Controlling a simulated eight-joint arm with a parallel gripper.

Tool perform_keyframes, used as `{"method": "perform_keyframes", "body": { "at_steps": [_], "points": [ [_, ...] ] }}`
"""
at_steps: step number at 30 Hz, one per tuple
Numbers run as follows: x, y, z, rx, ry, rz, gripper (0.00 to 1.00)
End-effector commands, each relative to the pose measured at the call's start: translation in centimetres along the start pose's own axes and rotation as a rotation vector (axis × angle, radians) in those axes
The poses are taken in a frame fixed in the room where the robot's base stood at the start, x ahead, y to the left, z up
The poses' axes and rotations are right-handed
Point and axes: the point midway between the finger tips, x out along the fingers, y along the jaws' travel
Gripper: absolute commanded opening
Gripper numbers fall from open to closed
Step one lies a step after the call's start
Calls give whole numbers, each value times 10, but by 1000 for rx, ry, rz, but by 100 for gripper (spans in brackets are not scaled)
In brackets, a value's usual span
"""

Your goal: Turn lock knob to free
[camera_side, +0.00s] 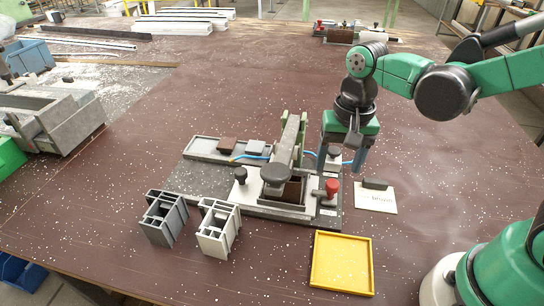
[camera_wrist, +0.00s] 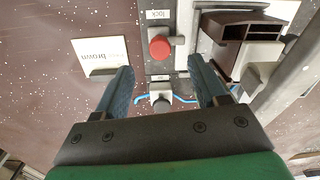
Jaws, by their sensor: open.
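The lock knob, a red round knob (camera_side: 332,186), stands on the front right corner of the clamp's base plate. In the wrist view the red knob (camera_wrist: 160,47) lies ahead of the fingertips, beside a small label (camera_wrist: 158,14) reading "lock". My gripper (camera_side: 341,165) is open and empty, pointing down at the right side of the clamp (camera_side: 275,176), behind the red knob. In the wrist view my gripper (camera_wrist: 165,77) has its fingers wide apart, with a small dark knob (camera_wrist: 161,106) showing between them. Nothing touches the red knob.
A brown profile (camera_wrist: 240,28) sits in the clamp. A blue hose (camera_wrist: 184,99) crosses near the fingers. A card marked "brown" (camera_side: 375,200) lies to the right. A yellow tray (camera_side: 342,263) and grey (camera_side: 163,220) and white (camera_side: 218,228) profile pieces stand in front.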

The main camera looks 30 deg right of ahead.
Motion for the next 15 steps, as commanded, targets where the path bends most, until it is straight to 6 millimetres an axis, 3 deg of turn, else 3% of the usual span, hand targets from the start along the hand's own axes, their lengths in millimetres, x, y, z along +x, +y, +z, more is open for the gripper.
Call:
{"method": "perform_keyframes", "body": {
  "at_steps": [9,15],
  "points": [
    [35,0,0,-2,3,-2,65],
    [44,0,0,-2,4,-2,65]
  ]
}}
